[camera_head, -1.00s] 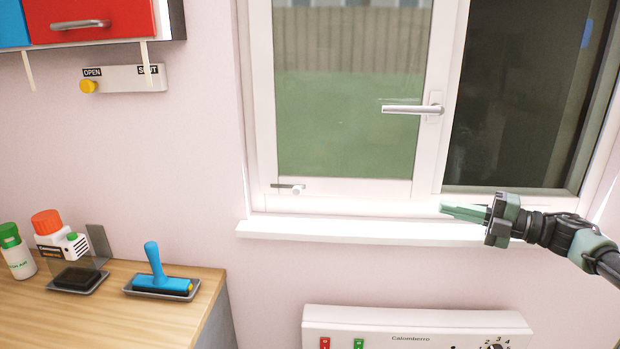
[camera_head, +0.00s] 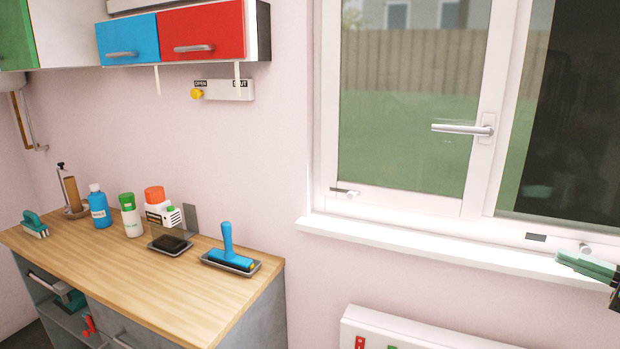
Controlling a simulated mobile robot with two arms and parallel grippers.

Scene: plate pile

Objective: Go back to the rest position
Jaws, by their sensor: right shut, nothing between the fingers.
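My right gripper (camera_head: 587,267) is at the right edge of the head view, in front of the white window sill. Its green fingers are shut, with nothing between them, and they point left. Most of its wrist and arm is cut off by the picture edge. My left gripper is not in view.
A wooden counter (camera_head: 130,283) at the left holds bottles, a blue roller (camera_head: 228,252) on a tray and a black pad. Above hang blue and red cupboards (camera_head: 200,45). The window (camera_head: 405,130) has a sill (camera_head: 400,247); a white heater (camera_head: 400,330) is below.

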